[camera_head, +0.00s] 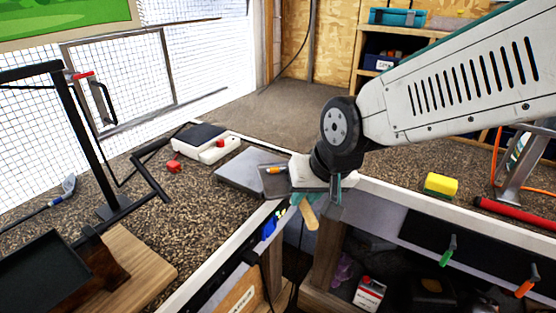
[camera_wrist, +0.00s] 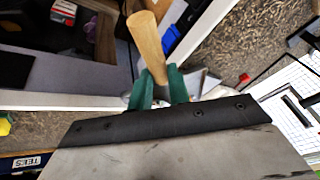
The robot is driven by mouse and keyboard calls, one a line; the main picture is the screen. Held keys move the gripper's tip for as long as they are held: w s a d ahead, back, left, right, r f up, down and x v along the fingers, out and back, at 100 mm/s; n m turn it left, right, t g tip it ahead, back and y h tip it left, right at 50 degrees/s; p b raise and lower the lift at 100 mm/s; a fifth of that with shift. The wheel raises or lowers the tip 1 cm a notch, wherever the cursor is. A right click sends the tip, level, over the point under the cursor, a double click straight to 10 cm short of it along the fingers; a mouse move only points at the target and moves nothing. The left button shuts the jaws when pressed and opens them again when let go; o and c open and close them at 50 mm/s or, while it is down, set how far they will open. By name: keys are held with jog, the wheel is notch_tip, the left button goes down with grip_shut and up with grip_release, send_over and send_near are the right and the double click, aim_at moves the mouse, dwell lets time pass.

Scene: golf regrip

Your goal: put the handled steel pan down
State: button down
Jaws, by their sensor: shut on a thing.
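The handled steel pan shows its pale wooden handle (camera_head: 308,215) below my gripper (camera_head: 317,192) in the head view. My gripper has its teal fingers shut on the handle, which also stands out in the wrist view (camera_wrist: 148,45). In the head view the arm and gripper hide most of the pan, and any contact with the counter cannot be told.
A flat grey slab (camera_head: 243,170) lies on the speckled counter (camera_head: 205,205) just left of my gripper. A black-and-white device (camera_head: 205,142) and a red block (camera_head: 173,166) are farther left. A yellow sponge (camera_head: 441,184) lies right. A black stand (camera_head: 85,150) rises at left.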

aim_at(279, 166)
jog(key=w+a, duration=0.1)
jog(key=w, duration=0.4)
jog(key=w+a+f, duration=0.1)
jog(key=w, duration=0.4)
jog(key=w+a, duration=0.2)
jog(key=w, duration=0.3)
jog(key=shift+a+f, duration=0.1)
jog(key=shift+f, duration=0.1)
jog(key=shift+w+f, duration=0.2)
jog(key=shift+f, duration=1.55)
jog(key=c, duration=1.3)
grip_release()
jog(key=shift+f, duration=0.1)
jog(key=v, duration=1.2)
jog(key=s+d+g+h, duration=0.1)
jog(key=s+d, duration=0.5)
jog(key=s, duration=0.3)
jog(key=s+d+g, duration=0.1)
jog(key=s+d, duration=0.5)
jog(key=s, duration=0.3)
jog(key=s+d+m+g+h, duration=0.1)
jog(key=s+d, duration=0.5)
jog(key=s, duration=0.3)
jog(key=shift+s+d+h, duration=0.25)
jog(key=shift+d+h, duration=0.05)
